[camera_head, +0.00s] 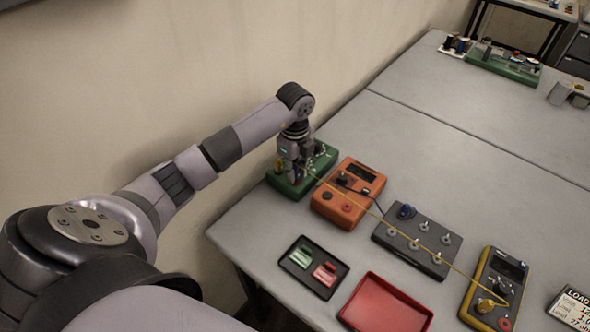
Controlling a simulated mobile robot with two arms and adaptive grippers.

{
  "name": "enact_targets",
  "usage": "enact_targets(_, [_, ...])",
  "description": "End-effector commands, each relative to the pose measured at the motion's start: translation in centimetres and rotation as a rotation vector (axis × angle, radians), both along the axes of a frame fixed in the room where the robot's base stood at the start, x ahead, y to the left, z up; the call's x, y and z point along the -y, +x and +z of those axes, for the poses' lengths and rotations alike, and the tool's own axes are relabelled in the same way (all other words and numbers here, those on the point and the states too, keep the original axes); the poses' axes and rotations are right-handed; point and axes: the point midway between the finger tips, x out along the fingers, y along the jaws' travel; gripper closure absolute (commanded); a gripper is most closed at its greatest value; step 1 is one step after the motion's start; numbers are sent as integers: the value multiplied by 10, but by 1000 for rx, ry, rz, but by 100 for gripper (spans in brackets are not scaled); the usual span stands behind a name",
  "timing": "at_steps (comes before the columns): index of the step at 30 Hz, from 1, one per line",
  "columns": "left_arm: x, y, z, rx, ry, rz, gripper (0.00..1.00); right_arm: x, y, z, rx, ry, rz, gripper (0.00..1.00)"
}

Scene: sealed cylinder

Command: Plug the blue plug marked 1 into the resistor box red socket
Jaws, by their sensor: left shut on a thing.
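My left gripper (296,172) points down over the green board (318,165) by the wall. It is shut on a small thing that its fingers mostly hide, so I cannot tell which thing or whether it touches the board. A little red shows at the fingertips. A dark grey box (432,252) carries several metal posts and a dark blue knob or plug (406,211) at its far left corner. An orange box (346,194) with a dark display stands between the green board and the grey box. No number 1 mark is readable. My right gripper is not in view.
A yellow cable (400,236) runs from beside my gripper across the boxes to the yellow meter (484,284). A black tray (296,269) with green and red pieces and a red tray (366,307) lie in front. The grey table (440,150) is clear behind the boxes.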

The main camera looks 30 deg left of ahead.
Motion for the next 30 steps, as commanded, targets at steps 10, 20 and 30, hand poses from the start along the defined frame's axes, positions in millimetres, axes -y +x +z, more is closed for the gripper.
enact_targets(10, [0,0,-4,-1,0,0,100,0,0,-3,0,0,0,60])
enact_targets(20, [0,0,-11,-1,0,1,100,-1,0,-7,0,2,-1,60])
enact_targets(30, [0,0,-12,-1,0,1,69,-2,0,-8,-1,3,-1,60])
